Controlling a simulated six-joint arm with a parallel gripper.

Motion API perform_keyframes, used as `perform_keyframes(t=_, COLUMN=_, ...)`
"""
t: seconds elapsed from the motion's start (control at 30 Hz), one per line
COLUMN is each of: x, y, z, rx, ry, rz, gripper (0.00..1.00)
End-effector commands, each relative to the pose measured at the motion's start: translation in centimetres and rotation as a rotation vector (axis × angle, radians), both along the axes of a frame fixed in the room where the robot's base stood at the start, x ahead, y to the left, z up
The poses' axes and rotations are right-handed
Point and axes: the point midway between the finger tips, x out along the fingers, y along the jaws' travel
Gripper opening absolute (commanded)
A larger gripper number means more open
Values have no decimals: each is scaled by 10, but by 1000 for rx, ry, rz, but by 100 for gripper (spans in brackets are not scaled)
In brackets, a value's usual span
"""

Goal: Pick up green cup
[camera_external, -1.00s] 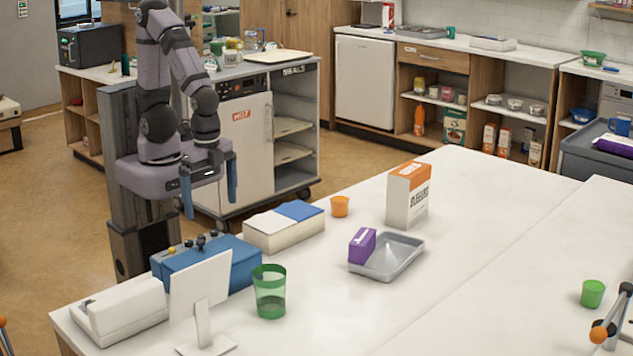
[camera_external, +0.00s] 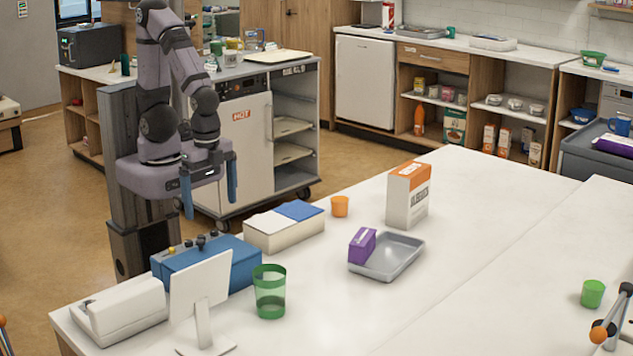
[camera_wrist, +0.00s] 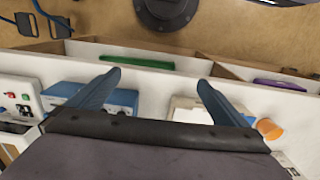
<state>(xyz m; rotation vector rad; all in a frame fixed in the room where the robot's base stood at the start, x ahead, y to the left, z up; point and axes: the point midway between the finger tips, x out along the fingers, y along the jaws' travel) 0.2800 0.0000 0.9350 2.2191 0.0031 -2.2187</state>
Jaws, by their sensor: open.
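A clear green tumbler (camera_external: 269,292) stands upright on the white table, near its front left. A smaller solid green cup (camera_external: 592,293) stands upright at the far right of the table. My gripper (camera_external: 210,192) hangs open and empty beyond the table's left far edge, well away from both cups. In the wrist view, its two blue fingers (camera_wrist: 160,82) are spread with nothing between them. I cannot make out either green cup in the wrist view.
A blue device (camera_external: 205,265), a blue-and-white box (camera_external: 284,230) and an orange cup (camera_external: 340,206) line the near-arm side. A grey tray (camera_external: 405,262) holds a purple box (camera_external: 362,246), beside a tall carton (camera_external: 407,195). A white stand (camera_external: 200,295) is left of the tumbler.

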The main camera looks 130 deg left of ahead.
Motion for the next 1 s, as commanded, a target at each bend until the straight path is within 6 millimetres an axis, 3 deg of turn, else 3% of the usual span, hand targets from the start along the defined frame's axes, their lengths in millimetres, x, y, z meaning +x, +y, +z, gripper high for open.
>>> perform_keyframes(t=0.07, x=0, y=0, z=0, rx=0, ry=0, rz=0, gripper=94)
perform_keyframes(t=0.17, x=0, y=0, z=0, rx=0, ry=0, rz=0, gripper=73)
perform_keyframes(t=0.57, x=1, y=0, z=5, rx=0, ry=-2, rz=0, gripper=73)
perform_keyframes(t=0.93, x=2, y=1, z=54, rx=2, ry=-9, rz=0, gripper=73)
perform_keyframes(t=1.0, x=20, y=11, z=49, rx=36, ry=-49, rz=3, gripper=73)
